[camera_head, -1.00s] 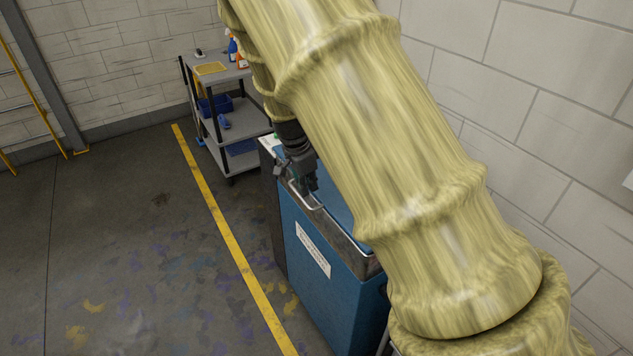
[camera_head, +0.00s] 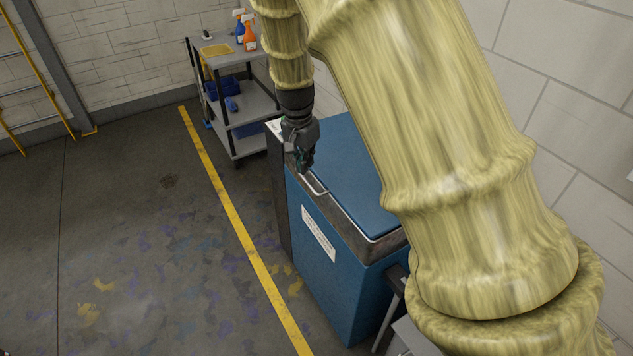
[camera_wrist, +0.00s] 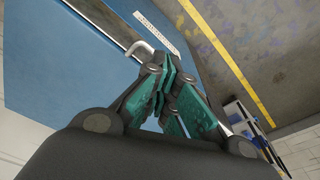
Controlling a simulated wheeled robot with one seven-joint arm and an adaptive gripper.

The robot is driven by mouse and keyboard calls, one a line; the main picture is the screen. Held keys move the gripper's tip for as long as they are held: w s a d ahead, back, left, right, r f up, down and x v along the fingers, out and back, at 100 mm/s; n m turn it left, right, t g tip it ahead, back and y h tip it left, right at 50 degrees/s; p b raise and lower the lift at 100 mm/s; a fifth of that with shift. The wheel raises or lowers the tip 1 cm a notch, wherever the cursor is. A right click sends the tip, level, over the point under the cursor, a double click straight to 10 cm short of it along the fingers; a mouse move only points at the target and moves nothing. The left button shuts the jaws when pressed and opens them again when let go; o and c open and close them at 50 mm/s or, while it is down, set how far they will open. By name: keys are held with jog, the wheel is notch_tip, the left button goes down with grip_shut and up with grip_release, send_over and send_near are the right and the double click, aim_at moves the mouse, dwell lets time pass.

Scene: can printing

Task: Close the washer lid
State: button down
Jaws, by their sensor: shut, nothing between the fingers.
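The blue washer (camera_head: 340,285) stands right of the yellow floor line, with a white label on its front. Its blue lid (camera_head: 352,180) lies flat over the top and looks closed, though my arm hides its right part. The lid also shows in the wrist view (camera_wrist: 60,60). A metal handle (camera_head: 314,187) is at the lid's front edge; it also shows in the wrist view (camera_wrist: 140,47). My gripper (camera_head: 304,168) points down just above the front rim, near the handle. In the wrist view its fingers (camera_wrist: 167,85) are together and empty. I cannot tell whether they touch the handle.
A grey cart (camera_head: 238,105) with spray bottles (camera_head: 246,32) and blue bins stands behind the washer. A brick wall is at the right and back. The floor left of the yellow line (camera_head: 228,208) is clear. A yellow ladder or rail (camera_head: 35,75) is at the far left.

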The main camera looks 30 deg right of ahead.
jog(key=s+d+r+n+t+y+b, duration=0.15)
jog(key=d+r+n, duration=0.25)
jog(key=n, duration=0.4)
jog(key=n+y+p, duration=0.1)
jog(key=n+p, duration=0.3)
jog(key=n, duration=0.1)
send_near(319, 175)
jog(key=s+a+f, duration=0.3)
jog(key=a+f, duration=0.1)
jog(key=f, duration=0.1)
jog(key=shift+s+a+f, duration=0.15)
jog(key=shift+f, duration=0.55)
jog(key=shift+f, duration=0.1)
